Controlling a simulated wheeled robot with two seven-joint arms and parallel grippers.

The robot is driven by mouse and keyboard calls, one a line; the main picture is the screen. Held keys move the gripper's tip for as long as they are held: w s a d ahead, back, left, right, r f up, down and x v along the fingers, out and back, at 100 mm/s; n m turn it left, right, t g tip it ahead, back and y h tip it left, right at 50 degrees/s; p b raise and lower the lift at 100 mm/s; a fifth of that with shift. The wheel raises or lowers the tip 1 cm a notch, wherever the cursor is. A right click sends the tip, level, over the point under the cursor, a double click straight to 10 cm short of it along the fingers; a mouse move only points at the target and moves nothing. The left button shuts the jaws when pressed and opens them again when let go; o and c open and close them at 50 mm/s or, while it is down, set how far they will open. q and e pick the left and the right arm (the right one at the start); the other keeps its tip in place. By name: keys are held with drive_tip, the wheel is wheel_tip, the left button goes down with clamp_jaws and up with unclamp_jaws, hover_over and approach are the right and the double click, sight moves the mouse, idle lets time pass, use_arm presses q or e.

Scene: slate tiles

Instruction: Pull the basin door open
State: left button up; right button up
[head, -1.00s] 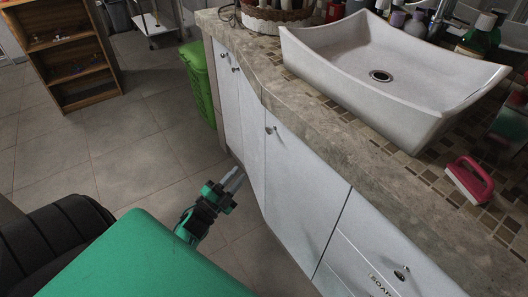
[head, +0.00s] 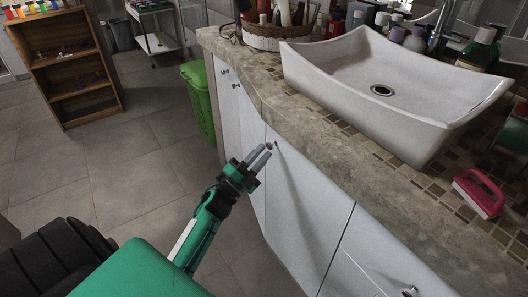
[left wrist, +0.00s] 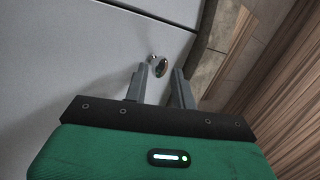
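The basin door (head: 305,205) is a white cabinet panel under the stone counter, below the white basin (head: 340,70); it looks closed. Its small round metal knob (head: 275,144) sits near the panel's upper left corner. My left gripper (head: 262,151) is just left of the knob, fingers pointing towards it. In the left wrist view, the gripper (left wrist: 160,70) is open, and the shiny knob (left wrist: 161,67) shows between and slightly beyond the fingertips. The fingers do not appear to grip it. My right gripper is out of view.
The stone counter edge (head: 300,120) overhangs close above the knob. A pink-handled brush (head: 480,193) and a wicker basket (head: 277,36) are on the counter. A green bin (head: 200,95) stands beyond the cabinet's far end. The tiled floor (head: 130,165) left of the cabinet is clear.

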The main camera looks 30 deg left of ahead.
use_arm(q)
drive_tip(key=shift+x, duration=0.8)
clamp_jaws()
drive_tip(key=shift+s, duration=0.1)
